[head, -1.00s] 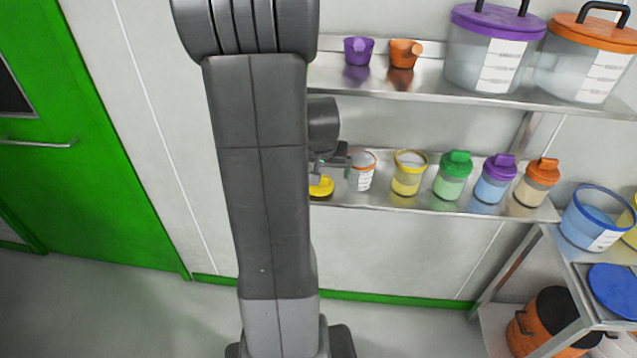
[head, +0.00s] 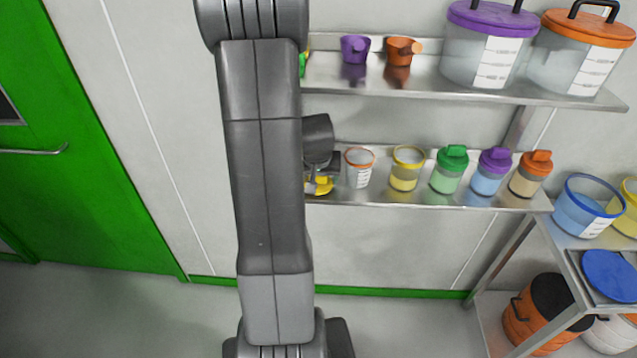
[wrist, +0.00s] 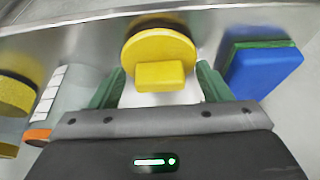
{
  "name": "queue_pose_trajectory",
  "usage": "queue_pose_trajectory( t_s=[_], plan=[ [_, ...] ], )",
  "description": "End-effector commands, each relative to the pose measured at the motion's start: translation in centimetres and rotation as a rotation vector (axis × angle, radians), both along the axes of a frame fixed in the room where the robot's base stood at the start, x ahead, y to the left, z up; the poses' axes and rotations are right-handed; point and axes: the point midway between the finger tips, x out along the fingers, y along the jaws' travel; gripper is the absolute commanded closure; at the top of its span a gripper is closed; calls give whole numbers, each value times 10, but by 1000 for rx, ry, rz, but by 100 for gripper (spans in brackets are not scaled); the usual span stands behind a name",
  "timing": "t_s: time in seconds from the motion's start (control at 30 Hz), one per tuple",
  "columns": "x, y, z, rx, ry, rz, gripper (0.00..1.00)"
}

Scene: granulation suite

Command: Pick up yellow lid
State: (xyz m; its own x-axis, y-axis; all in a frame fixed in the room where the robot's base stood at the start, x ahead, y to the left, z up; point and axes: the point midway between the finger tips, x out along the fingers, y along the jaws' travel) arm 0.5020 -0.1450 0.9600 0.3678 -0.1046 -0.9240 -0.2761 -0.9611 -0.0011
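The yellow lid (head: 321,186) sits at the left end of the lower wall shelf, partly hidden by my arm in the head view. In the wrist view the yellow lid (wrist: 158,50) is a round disc with a raised block grip facing the camera. My gripper (wrist: 161,80) is open, with one green finger on each side of the block grip and a visible gap on both sides. Whether the fingertips reach down past the grip is unclear. In the head view my gripper (head: 322,168) is just above the lid, mostly hidden by my arm.
An orange-rimmed clear cup (head: 359,168) stands close to the right of my gripper, then a yellow-rimmed cup (head: 406,168) and several lidded bottles. In the wrist view a blue-and-green object (wrist: 262,66) lies close to the right finger. The upper shelf (head: 420,85) is overhead.

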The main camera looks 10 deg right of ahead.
Motion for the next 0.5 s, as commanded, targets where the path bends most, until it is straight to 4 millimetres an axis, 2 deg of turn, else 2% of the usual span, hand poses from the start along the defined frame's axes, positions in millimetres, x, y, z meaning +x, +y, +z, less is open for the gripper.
queue_pose_trajectory(
  t_s=[0.5],
  plan=[
    [0,0,3,0,-1,0,51]
  ],
)
